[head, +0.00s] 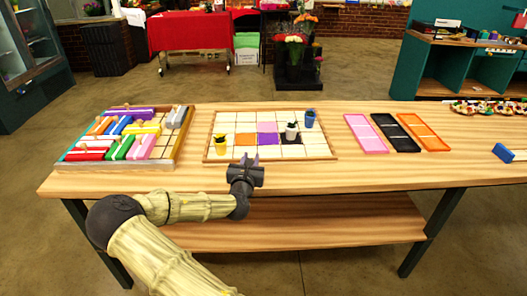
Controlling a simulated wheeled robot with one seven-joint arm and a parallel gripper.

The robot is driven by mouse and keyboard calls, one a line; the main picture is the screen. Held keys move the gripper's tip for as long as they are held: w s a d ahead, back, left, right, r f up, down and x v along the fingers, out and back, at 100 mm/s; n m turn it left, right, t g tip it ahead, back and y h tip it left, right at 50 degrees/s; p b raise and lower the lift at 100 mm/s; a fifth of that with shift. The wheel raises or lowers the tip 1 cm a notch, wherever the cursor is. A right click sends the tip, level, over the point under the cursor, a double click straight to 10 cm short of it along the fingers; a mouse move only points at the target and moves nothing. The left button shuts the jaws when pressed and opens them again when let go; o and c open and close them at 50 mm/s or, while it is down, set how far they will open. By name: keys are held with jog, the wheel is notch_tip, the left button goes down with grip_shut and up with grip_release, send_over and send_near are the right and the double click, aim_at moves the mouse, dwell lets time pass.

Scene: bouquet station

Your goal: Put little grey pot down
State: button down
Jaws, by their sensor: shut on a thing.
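My gripper (245,172) is at the front edge of the shallow wooden tray (330,156) with square tiles, near its middle, in the head view. It is shut on a small greyish thing, which I take to be the little grey pot; the gripper hides most of it. I cannot tell how high it is above the table. In the tray, a yellow pot (221,147) stands at the left, a whitish pot (291,133) is on a black tile, and a blue pot (310,119) is at the back right. An orange tile (245,139) and a purple tile (267,139) are bare.
A wooden box (177,152) of coloured blocks stands at the left. Pink (366,134), black (397,132) and orange (431,132) trays lie empty at the right. A blue block (503,153) lies at the far right. The table front right of the tiled tray is clear.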

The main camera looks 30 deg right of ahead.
jog(key=s+a+f+n+t+y, duration=0.1)
jog(key=a+f, duration=0.3)
jog(key=a, duration=0.4)
jog(key=s+a+f+n+t+y, duration=0.1)
jog(key=a+f+n+y, duration=0.1)
jog(key=a, duration=0.5)
jog(key=s+a+f+n+t+y, duration=0.1)
jog(key=a+f+n+y, duration=0.1)
jog(key=a+f, duration=0.4)
jog(key=a+y, duration=0.1)
jog(key=a, duration=0.1)
jog(key=shift+s+a+f+t+y, duration=0.15)
jog(key=shift+s+a+t+y, duration=0.15)
jog(key=shift+t+y, duration=0.1)
